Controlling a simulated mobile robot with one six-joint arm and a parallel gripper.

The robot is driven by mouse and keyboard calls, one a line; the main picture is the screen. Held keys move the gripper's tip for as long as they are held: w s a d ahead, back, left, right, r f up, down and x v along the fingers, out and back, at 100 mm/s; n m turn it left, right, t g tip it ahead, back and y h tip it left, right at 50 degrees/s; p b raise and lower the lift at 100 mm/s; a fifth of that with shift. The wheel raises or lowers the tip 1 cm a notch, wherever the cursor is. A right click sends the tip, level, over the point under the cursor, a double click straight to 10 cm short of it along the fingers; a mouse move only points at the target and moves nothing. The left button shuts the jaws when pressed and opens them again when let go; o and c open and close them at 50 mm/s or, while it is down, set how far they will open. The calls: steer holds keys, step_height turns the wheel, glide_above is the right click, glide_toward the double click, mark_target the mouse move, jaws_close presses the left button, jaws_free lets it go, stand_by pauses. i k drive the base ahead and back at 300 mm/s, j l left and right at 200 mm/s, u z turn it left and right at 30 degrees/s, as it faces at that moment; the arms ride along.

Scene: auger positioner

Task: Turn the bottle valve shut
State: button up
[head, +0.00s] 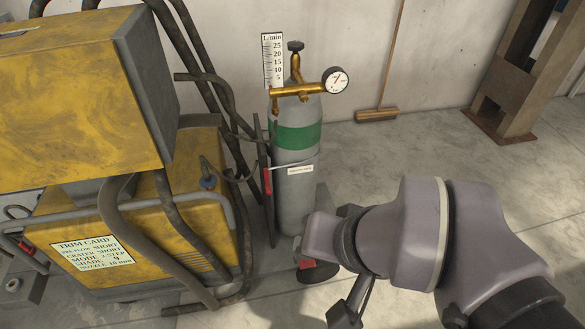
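The grey gas bottle (297,190) with a green band stands upright beside the yellow machine. The bottle valve has a small black knob (296,46) on top of a brass stem (296,70). A brass regulator (298,90) with a round white gauge (335,80) sits just below it. My arm reaches in from the lower right, in front of the bottle's lower part. Part of my gripper (345,314) seems to show at the bottom edge, well below and apart from the knob. Its fingertips cannot be made out clearly.
A yellow welding machine (90,90) with dark hoses (150,245) fills the left. A flow scale (273,61) stands left of the valve. A broom (377,114) leans on the back wall, and a brown post (515,75) stands right. The floor right of the bottle is clear.

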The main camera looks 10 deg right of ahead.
mark_target(295, 46)
steer(key=i+j, duration=0.65)
steer(key=i, duration=0.1)
